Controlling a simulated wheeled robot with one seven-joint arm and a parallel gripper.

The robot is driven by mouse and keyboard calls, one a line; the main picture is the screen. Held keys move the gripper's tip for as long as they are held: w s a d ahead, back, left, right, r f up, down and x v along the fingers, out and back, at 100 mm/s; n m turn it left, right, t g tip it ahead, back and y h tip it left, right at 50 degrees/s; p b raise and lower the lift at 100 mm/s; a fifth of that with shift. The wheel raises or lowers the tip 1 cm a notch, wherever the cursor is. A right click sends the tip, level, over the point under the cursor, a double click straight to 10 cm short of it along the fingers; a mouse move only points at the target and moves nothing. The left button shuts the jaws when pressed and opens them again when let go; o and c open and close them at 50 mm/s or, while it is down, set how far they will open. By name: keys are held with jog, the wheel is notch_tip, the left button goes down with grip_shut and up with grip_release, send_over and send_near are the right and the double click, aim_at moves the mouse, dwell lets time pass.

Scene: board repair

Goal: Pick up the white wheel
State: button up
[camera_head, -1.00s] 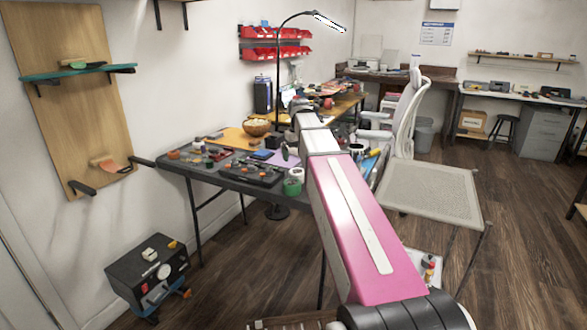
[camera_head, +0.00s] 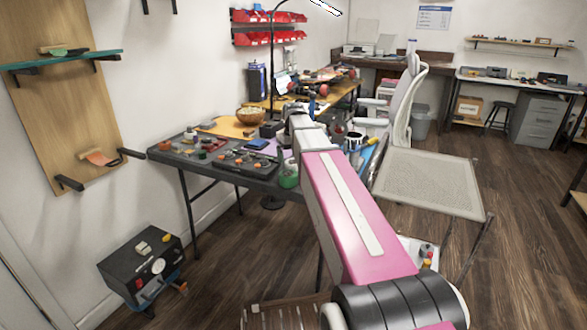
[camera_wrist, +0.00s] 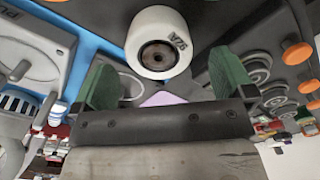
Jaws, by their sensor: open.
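The white wheel (camera_wrist: 158,42) shows at the top middle of the wrist view, with a dark hub and dark lettering on its side. My gripper (camera_wrist: 161,62) is open, with one green finger to the left of the wheel and the other to its right. Both fingers are apart from the wheel, and nothing is between them in their grip. In the head view my pink and white arm reaches over the work table (camera_head: 225,177). It hides my gripper there, and I cannot make out the wheel in that view.
Parts with orange knobs (camera_wrist: 298,53) lie close on the right in the wrist view, and a blue-and-grey part (camera_wrist: 35,45) on the left. In the head view, a wooden bowl (camera_head: 250,116) and a lamp are on the table, and a chair (camera_head: 405,100) stands to the right.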

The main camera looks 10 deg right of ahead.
aim_at(293, 161)
notch_tip(293, 161, down, 4)
jog(key=shift+f, duration=0.1)
jog(key=c, duration=1.1)
jog(key=shift+o, duration=0.2)
